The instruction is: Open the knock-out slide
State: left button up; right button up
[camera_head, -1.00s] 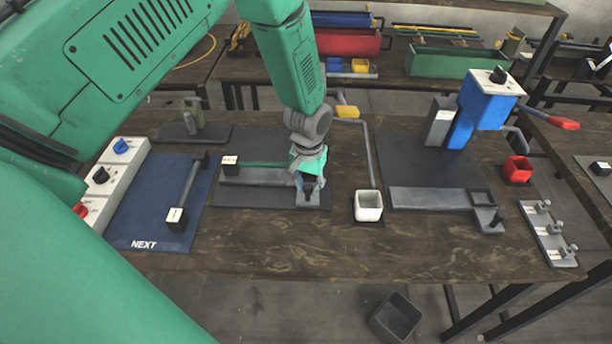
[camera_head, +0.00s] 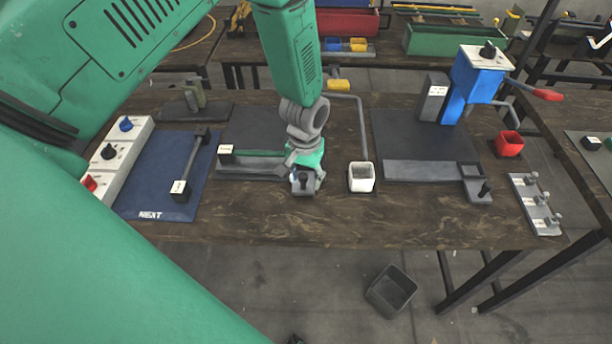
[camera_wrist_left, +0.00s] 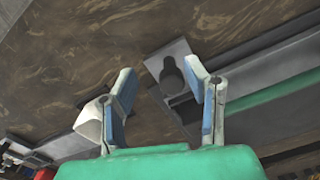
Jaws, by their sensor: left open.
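Two grey slide plates with dark upright knobs show in the head view. One slide (camera_head: 303,187) is at the right end of the left station's grey rail (camera_head: 250,172). The other slide (camera_head: 479,192) is at the right end of the right station's rail (camera_head: 425,171), below the blue press (camera_head: 470,90). My left gripper (camera_head: 306,176) is over the left station's slide and partly hides it. In the left wrist view, that slide's knob (camera_wrist_left: 172,76) shows beyond and between the open, empty fingers; contact cannot be told. My right gripper is not in view.
A white cup (camera_head: 361,178) stands just right of the gripper, with a bent grey pipe above it. A red cup (camera_head: 509,144) is far right. A blue mat (camera_head: 150,190) and a switch box (camera_head: 120,155) lie left. The front table strip is clear.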

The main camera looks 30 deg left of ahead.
pick_arm(q)
jog(key=r, duration=0.3)
jog(key=a+r, duration=0.1)
jog(key=r, duration=0.2)
jog(key=shift+w+a, duration=0.1)
jog(key=shift+w, duration=0.05)
notch_tip(320, 180, up, 6)
jog(key=d, duration=0.1)
jog(key=shift+d, duration=0.35)
